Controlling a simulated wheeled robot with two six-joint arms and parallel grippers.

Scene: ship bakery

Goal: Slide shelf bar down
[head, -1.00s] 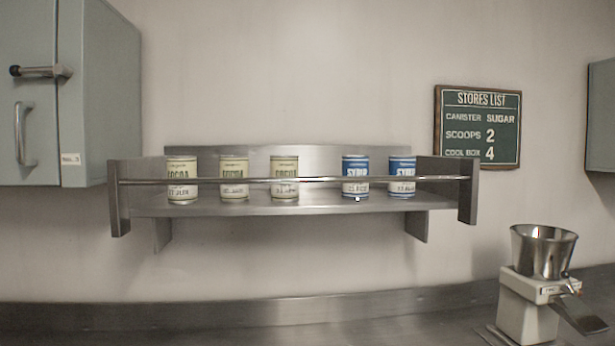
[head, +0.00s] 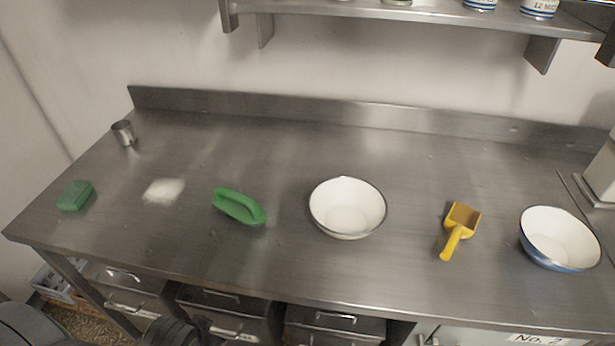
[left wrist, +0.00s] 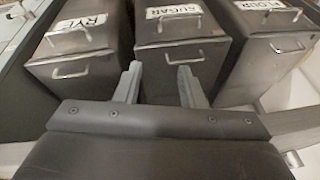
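The steel shelf (head: 430,14) shows only by its lower part at the top of the head view, with its brackets and the bottoms of a few cans. Its bar is outside the frame now. A second earlier, the bar ran across the front of the cans, between the shelf's two end plates. My left gripper (left wrist: 160,88) is open and empty in the left wrist view. Its two fingers stand apart in front of the sugar bin (left wrist: 182,54). My right gripper is in neither current view.
The steel counter (head: 290,160) holds a white bowl (head: 347,207), a second bowl (head: 560,238), a yellow scoop (head: 460,228), a green tool (head: 239,206), a green block (head: 75,196), a metal cup (head: 124,133) and white powder (head: 163,191). The rye bin (left wrist: 75,50) and flour bin (left wrist: 270,50) flank the sugar bin.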

